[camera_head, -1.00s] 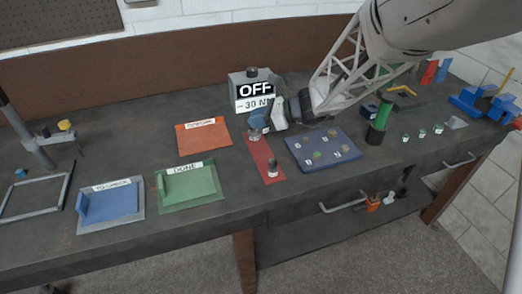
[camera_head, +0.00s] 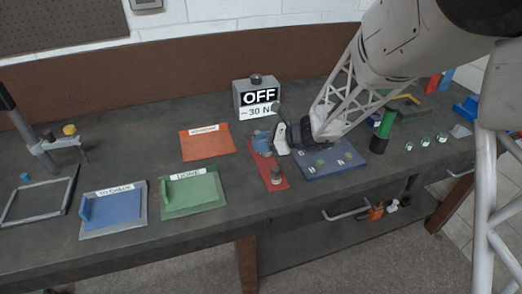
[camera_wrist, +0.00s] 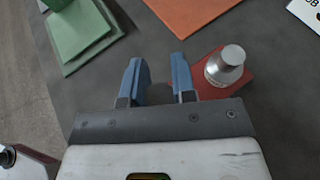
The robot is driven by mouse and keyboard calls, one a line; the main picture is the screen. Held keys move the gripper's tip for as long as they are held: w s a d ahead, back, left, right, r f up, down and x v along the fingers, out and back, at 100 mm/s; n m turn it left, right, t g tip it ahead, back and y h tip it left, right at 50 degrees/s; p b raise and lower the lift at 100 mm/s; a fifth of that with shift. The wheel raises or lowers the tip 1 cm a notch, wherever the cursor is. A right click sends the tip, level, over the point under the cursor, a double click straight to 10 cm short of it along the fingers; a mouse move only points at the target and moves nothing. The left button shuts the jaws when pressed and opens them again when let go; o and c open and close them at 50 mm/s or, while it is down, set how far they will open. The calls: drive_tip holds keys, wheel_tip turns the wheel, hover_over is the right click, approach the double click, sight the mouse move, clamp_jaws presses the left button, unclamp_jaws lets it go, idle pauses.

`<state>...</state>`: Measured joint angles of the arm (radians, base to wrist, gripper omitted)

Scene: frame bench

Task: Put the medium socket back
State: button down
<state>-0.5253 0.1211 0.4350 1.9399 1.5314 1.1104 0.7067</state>
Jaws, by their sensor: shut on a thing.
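My gripper (camera_head: 262,141) is over the far part of the red strip (camera_head: 280,184). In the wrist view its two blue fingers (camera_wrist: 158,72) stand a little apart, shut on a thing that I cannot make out. A silver socket-like cylinder (camera_wrist: 228,66) stands upright on the red surface, just right of the fingers and apart from them. The blue board (camera_head: 325,172) with marked spots lies to the right, partly hidden by my gripper. I cannot tell which cylinder is the medium size.
A grey box (camera_head: 257,84) reading OFF and 30 N stands behind. An orange tray (camera_head: 208,147), a green tray (camera_head: 192,198) and a blue tray (camera_head: 112,212) lie to the left. A green and black cylinder (camera_head: 384,130) stands right of the board.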

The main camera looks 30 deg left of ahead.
drive_tip(key=shift+f, duration=1.6)
drive_tip(key=shift+f, duration=0.15)
drive_tip(key=c, duration=0.9)
unclamp_jaws()
drive_tip(key=shift+r, duration=0.2)
drive_tip(key=shift+v, duration=6)
